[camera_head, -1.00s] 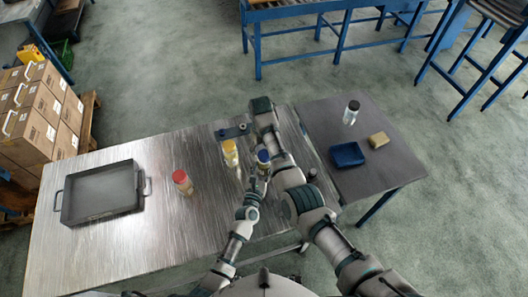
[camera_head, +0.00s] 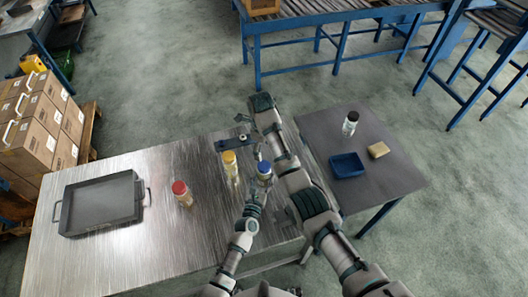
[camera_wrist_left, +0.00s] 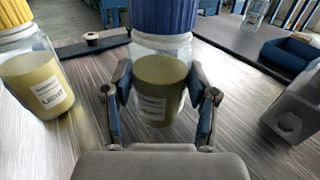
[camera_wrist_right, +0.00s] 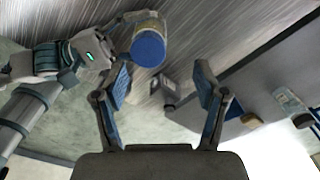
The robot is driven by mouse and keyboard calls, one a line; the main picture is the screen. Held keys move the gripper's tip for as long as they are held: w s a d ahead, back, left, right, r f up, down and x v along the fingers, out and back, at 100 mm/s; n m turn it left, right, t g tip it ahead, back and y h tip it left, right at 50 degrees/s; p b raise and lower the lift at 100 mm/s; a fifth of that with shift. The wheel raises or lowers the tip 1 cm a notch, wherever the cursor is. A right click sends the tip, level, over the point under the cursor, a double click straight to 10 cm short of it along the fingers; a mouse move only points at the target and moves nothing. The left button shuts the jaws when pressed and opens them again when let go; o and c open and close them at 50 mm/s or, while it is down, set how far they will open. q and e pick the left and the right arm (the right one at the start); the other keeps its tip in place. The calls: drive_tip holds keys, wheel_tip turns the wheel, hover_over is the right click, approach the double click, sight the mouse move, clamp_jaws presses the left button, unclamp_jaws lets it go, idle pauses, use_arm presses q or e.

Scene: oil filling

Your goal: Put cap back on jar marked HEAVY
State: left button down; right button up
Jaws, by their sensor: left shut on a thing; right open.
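A clear jar of yellowish liquid with a blue cap on its top (camera_head: 264,168) stands near the right end of the metal table. In the left wrist view my left gripper (camera_wrist_left: 160,88) is shut around this jar's body (camera_wrist_left: 160,82), below the blue cap (camera_wrist_left: 164,15). Its label is too blurred to read. A yellow-capped jar (camera_head: 229,163) stands left of it; its label seems to read LIGHT. A red-capped jar (camera_head: 182,195) stands farther left. My right gripper (camera_wrist_right: 163,80) is open and empty, with the blue cap (camera_wrist_right: 149,48) beyond its left finger.
A grey two-handled tray (camera_head: 100,203) sits on the table's left. A dark bar with a knob (camera_wrist_left: 92,42) lies behind the jars. The side table holds a blue tray (camera_head: 347,165), a sponge (camera_head: 378,150) and a black-capped bottle (camera_head: 350,123). My right arm crosses near the held jar.

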drive_tip(key=m, duration=1)
drive_tip(key=r+m, duration=0.1)
drive_tip(key=m, duration=0.9)
drive_tip(key=s+m, duration=0.1)
drive_tip(key=m, duration=0.9)
drive_tip(key=shift+s+a+r+t, duration=0.1)
drive_tip(key=shift+r+t, duration=0.2)
drive_tip(key=shift+r, duration=0.05)
drive_tip(key=n, duration=0.2)
drive_tip(key=s+f+n, duration=0.1)
drive_tip(key=shift+d, duration=0.3)
